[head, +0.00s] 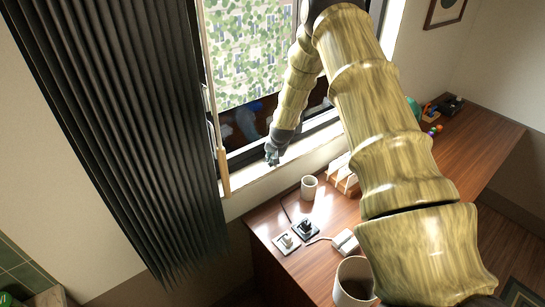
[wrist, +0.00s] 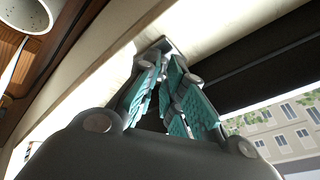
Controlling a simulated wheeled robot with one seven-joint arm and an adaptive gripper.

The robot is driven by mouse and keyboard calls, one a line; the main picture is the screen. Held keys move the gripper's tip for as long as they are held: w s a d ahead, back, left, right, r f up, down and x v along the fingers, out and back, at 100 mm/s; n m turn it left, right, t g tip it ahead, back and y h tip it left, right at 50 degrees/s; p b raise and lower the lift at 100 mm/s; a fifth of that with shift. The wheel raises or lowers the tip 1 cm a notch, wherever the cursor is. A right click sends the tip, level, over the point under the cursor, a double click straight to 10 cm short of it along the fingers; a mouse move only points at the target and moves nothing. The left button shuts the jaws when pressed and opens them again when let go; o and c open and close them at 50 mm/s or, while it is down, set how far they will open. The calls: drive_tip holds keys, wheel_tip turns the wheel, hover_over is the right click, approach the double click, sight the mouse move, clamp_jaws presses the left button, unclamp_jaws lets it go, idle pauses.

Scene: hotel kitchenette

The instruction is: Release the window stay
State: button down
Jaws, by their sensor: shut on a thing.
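My gripper (head: 272,156) is low at the window (head: 250,50), just above the pale sill (head: 240,180). In the wrist view its two teal-padded fingers (wrist: 168,75) are close together around a small grey piece (wrist: 160,46) against the pale sill. This looks like the window stay, but most of it is hidden by the fingers and I cannot tell its exact position. The window has a black frame, with leaves and a building outside.
A dark pleated curtain (head: 115,120) hangs left of the window. Below on the wooden desk (head: 325,225) stand a white mug (head: 309,187), plug sockets (head: 286,242), a white adaptor (head: 345,241) and a larger cup (head: 354,283). A wooden rack (head: 342,178) stands by the wall.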

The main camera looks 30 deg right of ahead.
drive_tip(key=shift+w, duration=0.1)
drive_tip(key=shift+w+g+b, duration=0.25)
drive_tip(key=shift+g+b, duration=0.1)
drive_tip(key=shift+g, duration=0.35)
drive_tip(key=shift+w+g+b, duration=0.2)
drive_tip(key=shift+g+b, duration=0.1)
drive_tip(key=shift+g, duration=0.4)
drive_tip(key=shift+w+g, duration=0.1)
drive_tip(key=shift+g, duration=0.4)
drive_tip(key=shift+r+b, duration=0.1)
drive_tip(key=shift+b, duration=0.2)
drive_tip(key=c, duration=1.5)
unclamp_jaws()
drive_tip(key=shift+r, duration=0.1)
